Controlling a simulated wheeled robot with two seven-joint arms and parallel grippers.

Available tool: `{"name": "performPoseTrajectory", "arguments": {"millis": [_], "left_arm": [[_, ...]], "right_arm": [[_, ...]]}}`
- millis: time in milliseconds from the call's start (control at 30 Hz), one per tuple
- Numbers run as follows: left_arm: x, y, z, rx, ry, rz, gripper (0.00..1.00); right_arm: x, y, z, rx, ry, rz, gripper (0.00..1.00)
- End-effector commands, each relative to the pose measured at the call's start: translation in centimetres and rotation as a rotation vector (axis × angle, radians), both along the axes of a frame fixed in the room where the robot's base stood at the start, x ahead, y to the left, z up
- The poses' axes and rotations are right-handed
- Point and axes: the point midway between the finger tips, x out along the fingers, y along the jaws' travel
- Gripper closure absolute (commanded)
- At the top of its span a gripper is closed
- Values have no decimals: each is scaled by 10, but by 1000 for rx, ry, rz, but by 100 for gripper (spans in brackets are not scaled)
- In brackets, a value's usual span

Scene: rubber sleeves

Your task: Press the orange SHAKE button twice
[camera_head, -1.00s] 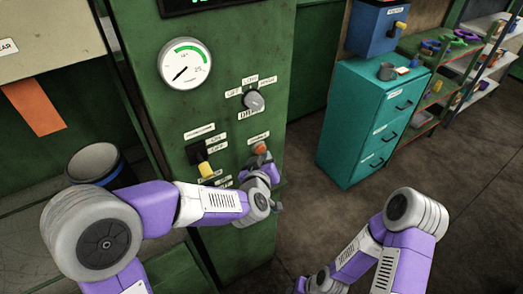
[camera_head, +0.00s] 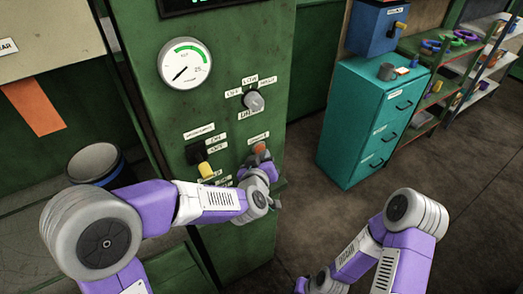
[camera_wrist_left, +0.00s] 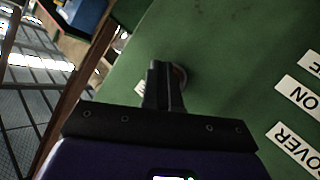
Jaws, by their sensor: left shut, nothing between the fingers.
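The orange button (camera_head: 259,147) sits on the green machine panel, below the grey rotary knob, with a small white label just above it. My left gripper (camera_head: 264,157) is shut and empty, with its tips right at the button's lower edge. I cannot tell whether they touch it. In the left wrist view the shut fingers (camera_wrist_left: 163,85) point at the green panel and hide most of a round fitting (camera_wrist_left: 181,75) behind them. My right arm shows at the lower right, but its gripper is not clearly in view.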

Motion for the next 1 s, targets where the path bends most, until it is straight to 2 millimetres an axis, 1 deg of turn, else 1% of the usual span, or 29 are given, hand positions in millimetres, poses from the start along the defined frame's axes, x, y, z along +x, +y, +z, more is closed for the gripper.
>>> {"name": "performPoseTrajectory", "arguments": {"millis": [267, 533, 867, 1000], "left_arm": [[-1, 0, 0, 0, 0, 1, 100], [-11, -8, 0, 0, 0, 0, 100], [-13, -9, 0, 0, -1, 0, 100], [-19, -14, 0, -1, 1, -3, 100]], "right_arm": [[0, 0, 0, 0, 0, 0, 57], [0, 0, 2, 0, 0, 0, 57], [0, 0, 2, 0, 0, 0, 57], [0, 0, 3, 0, 0, 0, 57]]}}
